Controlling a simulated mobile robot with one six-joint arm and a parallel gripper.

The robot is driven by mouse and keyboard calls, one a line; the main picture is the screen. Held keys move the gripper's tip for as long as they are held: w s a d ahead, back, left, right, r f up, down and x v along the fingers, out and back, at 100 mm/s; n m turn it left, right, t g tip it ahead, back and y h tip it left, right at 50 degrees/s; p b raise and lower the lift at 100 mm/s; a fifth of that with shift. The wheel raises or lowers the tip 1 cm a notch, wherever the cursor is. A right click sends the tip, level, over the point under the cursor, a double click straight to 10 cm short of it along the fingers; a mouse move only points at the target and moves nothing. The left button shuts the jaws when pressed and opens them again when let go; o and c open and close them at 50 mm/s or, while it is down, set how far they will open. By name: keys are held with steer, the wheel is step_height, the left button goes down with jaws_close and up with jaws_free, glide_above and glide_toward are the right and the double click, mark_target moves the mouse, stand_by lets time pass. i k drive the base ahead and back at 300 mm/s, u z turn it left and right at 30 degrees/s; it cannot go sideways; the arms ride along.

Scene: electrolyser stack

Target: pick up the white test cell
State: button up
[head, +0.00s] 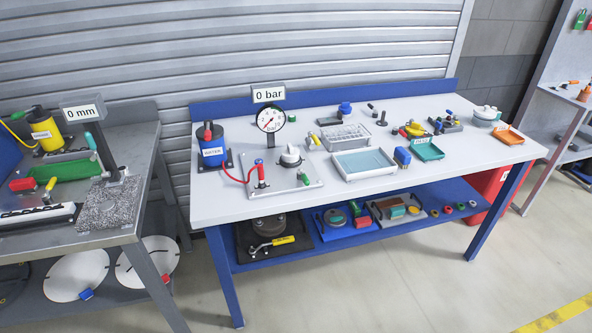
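Two white round things on the blue-framed workbench (240,205) could be the white test cell, and I cannot tell for certain which one is. The other is a white-topped round pot (486,114) near the back right corner of the bench. Both are small in the head view. My gripper is not in view.
On the bench stand a blue water canister (212,152) with a red hose, a gauge (271,120) reading 0 bar, a shallow pale-blue tray (364,163), a teal tray (428,152) and an orange tray (510,136). A grey metal table (150,182) is at left. Floor in front is clear.

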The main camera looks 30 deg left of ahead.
mark_target(290, 154)
steer(key=k, duration=0.9)
steer(key=z, duration=1.7)
steer(key=k, duration=0.15)
steer(key=u, duration=3.7)
steer(key=i, duration=1)
steer(key=u, duration=0.1)
